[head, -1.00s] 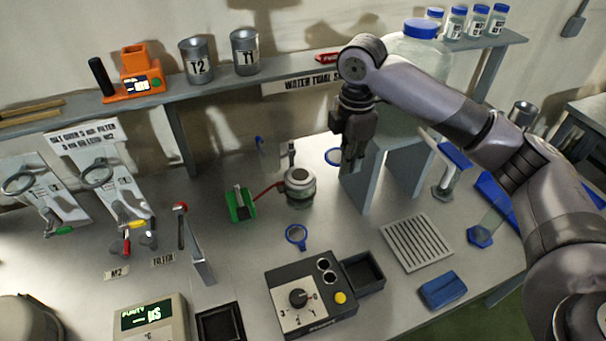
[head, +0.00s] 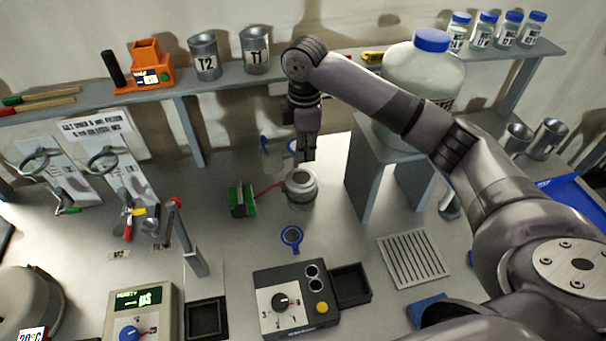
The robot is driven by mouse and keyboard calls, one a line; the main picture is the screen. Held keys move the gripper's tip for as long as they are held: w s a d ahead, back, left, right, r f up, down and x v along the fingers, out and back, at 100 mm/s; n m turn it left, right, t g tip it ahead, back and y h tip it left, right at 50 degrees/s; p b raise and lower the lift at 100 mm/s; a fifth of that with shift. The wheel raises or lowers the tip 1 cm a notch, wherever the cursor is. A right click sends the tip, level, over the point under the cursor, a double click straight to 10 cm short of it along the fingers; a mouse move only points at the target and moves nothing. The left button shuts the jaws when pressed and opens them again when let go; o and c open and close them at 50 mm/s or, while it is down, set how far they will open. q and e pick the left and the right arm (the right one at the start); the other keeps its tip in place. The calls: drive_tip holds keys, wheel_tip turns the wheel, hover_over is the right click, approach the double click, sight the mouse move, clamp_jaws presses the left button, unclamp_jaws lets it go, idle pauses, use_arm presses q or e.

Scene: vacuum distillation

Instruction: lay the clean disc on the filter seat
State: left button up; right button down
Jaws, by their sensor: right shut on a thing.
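My right gripper (head: 306,156) points down above and just behind a round metal pot (head: 300,181), which looks like the filter seat and has a red hose at its left. The gripper is shut on a blue-rimmed ring (head: 292,147), which seems to be the clean disc. The ring is mostly hidden behind the fingers. The gripper and ring appear apart from the pot. A second blue-rimmed ring with a tab (head: 291,237) lies on the table in front of the pot. My left gripper is not in view.
A green holder (head: 242,199) stands left of the pot. A black control box (head: 292,299) and a slotted grate (head: 414,258) are nearer. A grey stand (head: 366,185) bearing a large jar (head: 423,80) rises at right. A post (head: 192,250) stands front left.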

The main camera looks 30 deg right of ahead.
hover_over(305, 187)
wheel_tip(305, 187, down, 5)
drive_tip(key=shift+r+p, duration=0.1)
drive_tip(key=shift+p, duration=0.35)
drive_tip(key=shift+f, duration=0.7)
wheel_tip(305, 187, down, 3)
drive_tip(key=shift+f+p, duration=0.15)
drive_tip(key=shift+p, duration=0.4)
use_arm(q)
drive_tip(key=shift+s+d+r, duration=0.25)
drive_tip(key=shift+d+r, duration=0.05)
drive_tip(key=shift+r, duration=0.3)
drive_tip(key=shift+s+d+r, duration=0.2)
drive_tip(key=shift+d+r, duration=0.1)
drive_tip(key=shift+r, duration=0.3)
use_arm(e)
drive_tip(key=shift+f, duration=0.15)
drive_tip(key=c, duration=1.7)
unclamp_jaws()
drive_tip(key=shift+f, duration=0.1)
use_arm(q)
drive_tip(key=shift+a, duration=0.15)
